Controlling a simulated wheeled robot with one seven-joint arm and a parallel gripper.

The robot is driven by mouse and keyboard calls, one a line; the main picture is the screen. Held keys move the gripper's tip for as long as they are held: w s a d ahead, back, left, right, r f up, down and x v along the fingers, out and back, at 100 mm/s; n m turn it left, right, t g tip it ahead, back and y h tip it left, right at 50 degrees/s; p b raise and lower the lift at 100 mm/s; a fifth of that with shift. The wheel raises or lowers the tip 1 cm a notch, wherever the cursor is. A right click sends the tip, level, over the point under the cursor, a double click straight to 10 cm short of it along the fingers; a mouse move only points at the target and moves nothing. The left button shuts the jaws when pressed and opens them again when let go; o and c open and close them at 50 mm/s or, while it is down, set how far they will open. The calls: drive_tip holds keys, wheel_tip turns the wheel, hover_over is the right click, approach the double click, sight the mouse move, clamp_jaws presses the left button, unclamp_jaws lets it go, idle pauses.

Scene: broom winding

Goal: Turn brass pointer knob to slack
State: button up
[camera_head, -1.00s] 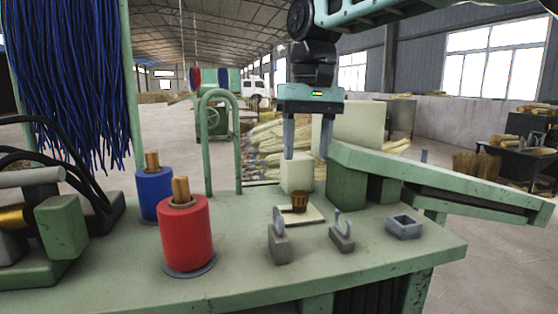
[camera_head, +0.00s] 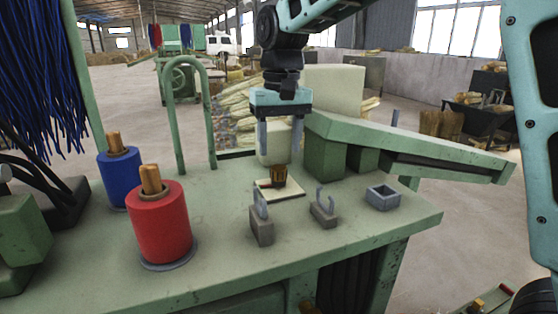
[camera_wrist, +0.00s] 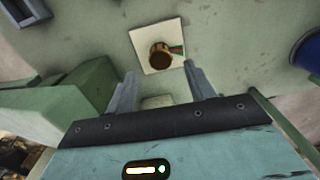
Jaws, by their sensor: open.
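The brass pointer knob (camera_head: 279,175) stands on a pale square plate (camera_head: 291,194) on the green bench. In the wrist view the knob (camera_wrist: 160,55) is round and brass-brown on its plate (camera_wrist: 143,38), with small green and red marks at its right side. My gripper (camera_head: 279,158) is open and points down, with its fingers above and behind the knob in the head view. In the wrist view the fingers (camera_wrist: 162,82) are apart and empty, and the knob lies just beyond their tips, roughly centred between them. The pointer's exact direction is hard to tell.
Two grey hook brackets (camera_head: 262,222) (camera_head: 323,210) and a small grey square tray (camera_head: 383,197) stand nearby on the bench. Red (camera_head: 161,222) and blue (camera_head: 120,177) spools stand left. A green sloping arm (camera_head: 400,145) lies right of my gripper. Bench surface at front is bare.

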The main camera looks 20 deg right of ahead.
sight(279, 167)
drive_tip(key=shift+f+p, duration=0.45)
drive_tip(key=shift+f, duration=2.3)
drive_tip(key=c, duration=1)
